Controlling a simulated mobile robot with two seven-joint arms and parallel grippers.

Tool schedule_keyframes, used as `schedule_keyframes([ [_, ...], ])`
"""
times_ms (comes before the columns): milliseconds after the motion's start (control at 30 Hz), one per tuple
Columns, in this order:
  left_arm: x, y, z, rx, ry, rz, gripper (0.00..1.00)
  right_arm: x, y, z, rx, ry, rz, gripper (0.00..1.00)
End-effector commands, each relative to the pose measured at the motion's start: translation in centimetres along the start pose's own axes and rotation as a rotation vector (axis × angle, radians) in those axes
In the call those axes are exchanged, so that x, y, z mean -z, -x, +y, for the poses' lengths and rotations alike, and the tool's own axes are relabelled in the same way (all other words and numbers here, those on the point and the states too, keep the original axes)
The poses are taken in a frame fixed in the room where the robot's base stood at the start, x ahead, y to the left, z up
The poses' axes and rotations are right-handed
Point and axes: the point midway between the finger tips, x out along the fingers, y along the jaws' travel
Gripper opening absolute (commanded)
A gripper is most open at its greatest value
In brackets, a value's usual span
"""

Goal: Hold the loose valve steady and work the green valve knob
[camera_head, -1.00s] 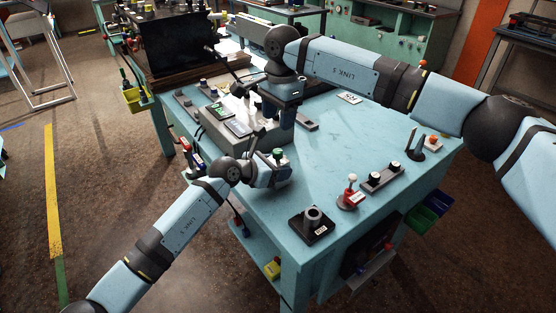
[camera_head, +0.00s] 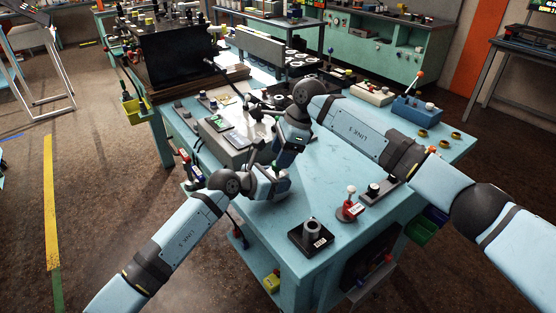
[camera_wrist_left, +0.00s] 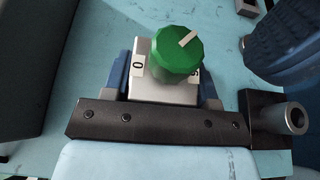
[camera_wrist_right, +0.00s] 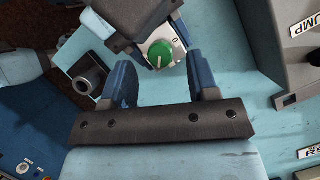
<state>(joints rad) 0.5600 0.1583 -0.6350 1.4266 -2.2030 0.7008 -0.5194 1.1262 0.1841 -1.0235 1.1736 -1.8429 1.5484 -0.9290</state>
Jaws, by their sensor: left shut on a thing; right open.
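The loose valve (camera_wrist_left: 165,93) is a pale metal block with a green knob (camera_wrist_left: 177,55) on top. In the left wrist view it sits between the blue fingers of my left gripper (camera_wrist_left: 168,88), which is shut on its sides. The knob's white pointer line aims to the upper right; a "0" is marked on the block's left. In the right wrist view the green knob (camera_wrist_right: 159,53) lies just beyond the fingertips of my right gripper (camera_wrist_right: 163,78), which is open and empty. In the head view my right gripper (camera_head: 281,164) is close above my left gripper (camera_head: 275,183), hiding the knob.
A grey box (camera_head: 222,145) with panels stands left of the grippers. A black base with a grey cylinder (camera_head: 311,232) and a red lever unit (camera_head: 350,207) stand nearer the front edge. A blue box (camera_head: 416,108) is at the back right. The bench surface right of the grippers is clear.

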Motion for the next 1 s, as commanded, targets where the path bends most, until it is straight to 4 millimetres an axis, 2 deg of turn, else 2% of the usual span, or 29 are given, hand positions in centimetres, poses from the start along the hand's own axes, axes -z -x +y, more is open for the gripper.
schedule_keyframes([
  [33, 0.0, 0.0, 0.0, 0.0, 0.0, 0.0, 0.18, 0.0, -0.8, 0.0, -0.002, -0.001, -0.001, 0.54],
  [200, 0.0, 0.0, 0.0, -0.001, 0.0, 0.0, 0.18, -0.1, -2.1, 0.0, 0.0, 0.0, -0.001, 0.54],
  [533, 0.0, 0.0, 0.0, -0.001, 0.0, 0.0, 0.18, 0.0, -2.5, 0.0, 0.001, 0.001, 0.0, 0.54],
  [733, 0.0, 0.0, 0.0, -0.001, 0.0, 0.0, 0.18, 0.0, -2.5, 0.0, 0.001, 0.001, 0.0, 0.08],
  [767, 0.0, 0.0, 0.0, -0.001, 0.0, 0.0, 0.18, 0.0, -2.5, 0.0, 0.001, 0.001, 0.0, 0.05],
  [1000, 0.0, 0.0, 0.0, -0.001, 0.0, 0.0, 0.18, 0.0, -2.4, 0.0, 0.007, -0.012, 0.001, 0.04],
])
